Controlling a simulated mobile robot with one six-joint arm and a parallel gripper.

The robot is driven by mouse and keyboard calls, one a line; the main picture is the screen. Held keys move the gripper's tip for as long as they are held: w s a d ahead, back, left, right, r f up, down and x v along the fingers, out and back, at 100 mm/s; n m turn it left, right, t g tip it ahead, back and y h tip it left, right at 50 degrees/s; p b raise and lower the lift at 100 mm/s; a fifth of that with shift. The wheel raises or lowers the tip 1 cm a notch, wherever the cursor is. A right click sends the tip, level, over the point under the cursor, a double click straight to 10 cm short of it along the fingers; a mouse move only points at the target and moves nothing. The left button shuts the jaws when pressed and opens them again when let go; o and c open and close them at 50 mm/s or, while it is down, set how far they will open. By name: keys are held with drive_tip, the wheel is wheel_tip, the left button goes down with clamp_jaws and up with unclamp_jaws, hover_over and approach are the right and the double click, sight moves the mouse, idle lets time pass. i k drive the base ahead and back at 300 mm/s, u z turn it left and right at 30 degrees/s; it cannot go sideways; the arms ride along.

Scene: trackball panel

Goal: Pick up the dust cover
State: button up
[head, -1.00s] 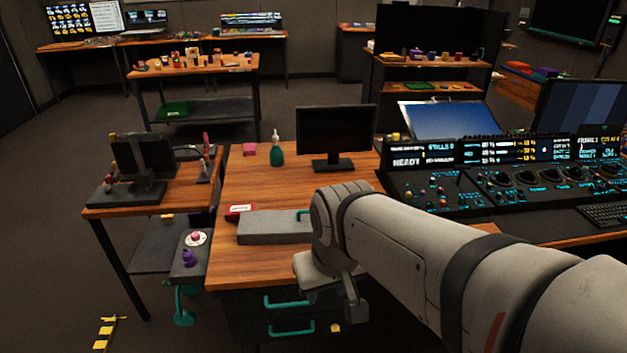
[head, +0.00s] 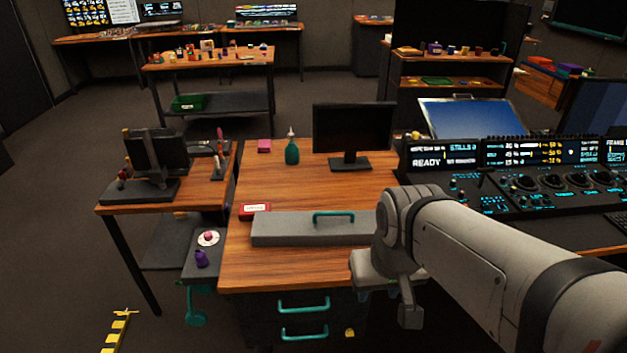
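A long grey cover with a teal handle (head: 300,230), which looks like the dust cover, lies flat on the wooden desk (head: 270,268). Its right end is hidden behind my arm. My gripper (head: 409,312) is at the end of my arm, in front of the desk's front edge and to the right of the handle. It is apart from the handle. The fingers are small and mostly turned away, so I cannot tell whether they are open. I see nothing held.
A red box (head: 254,211) lies just behind the cover's left end. A green bottle (head: 292,150), a pink block (head: 264,146) and a monitor (head: 352,130) stand farther back. The trackball panel (head: 530,180) is at the right. Teal drawer handles (head: 303,305) stick out below the desk.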

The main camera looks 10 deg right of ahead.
sight(350, 227)
drive_tip(key=i, duration=0.95)
drive_tip(key=z, duration=0.05)
